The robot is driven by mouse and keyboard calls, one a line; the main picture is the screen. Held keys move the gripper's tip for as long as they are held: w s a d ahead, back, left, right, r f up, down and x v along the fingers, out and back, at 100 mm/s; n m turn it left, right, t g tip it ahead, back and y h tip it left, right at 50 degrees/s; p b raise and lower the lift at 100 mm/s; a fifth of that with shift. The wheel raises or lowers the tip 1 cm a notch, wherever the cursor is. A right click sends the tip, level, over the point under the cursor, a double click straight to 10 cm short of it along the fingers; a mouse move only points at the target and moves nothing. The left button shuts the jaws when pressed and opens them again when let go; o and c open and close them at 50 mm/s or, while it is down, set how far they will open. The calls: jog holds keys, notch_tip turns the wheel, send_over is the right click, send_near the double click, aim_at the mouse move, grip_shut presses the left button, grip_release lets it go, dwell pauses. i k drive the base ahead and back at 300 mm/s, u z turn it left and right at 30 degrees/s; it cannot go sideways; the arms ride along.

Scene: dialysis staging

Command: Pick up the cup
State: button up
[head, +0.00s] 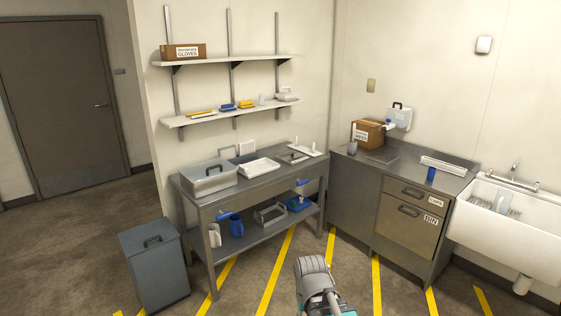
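A small blue cup (431,174) stands upright on the right counter, in front of a white tray. A blue jug-like vessel (236,226) is on the lower shelf of the steel table, beside a pale jug (214,235). A small greyish container (352,147) stands at the left end of the counter. I cannot tell for sure which of these the task calls the cup. Part of my arm shows at the bottom centre, well in front of the furniture. My gripper's fingers are not visible.
The steel table (258,185) carries a grey case and trays. The counter has drawers (410,212) and a cardboard box (368,133). A sink (510,230) is at right, a grey bin (155,268) at left. Yellow-striped floor in front is clear.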

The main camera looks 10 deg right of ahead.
aim_at(431, 171)
jog(key=z, duration=0.15)
jog(key=i, duration=0.95)
jog(key=z, duration=0.75)
jog(key=i, duration=0.85)
jog(key=z, duration=0.5)
jog(key=k, duration=0.9)
jog(key=z, duration=0.1)
jog(key=i, duration=0.45)
jog(key=z, duration=0.05)
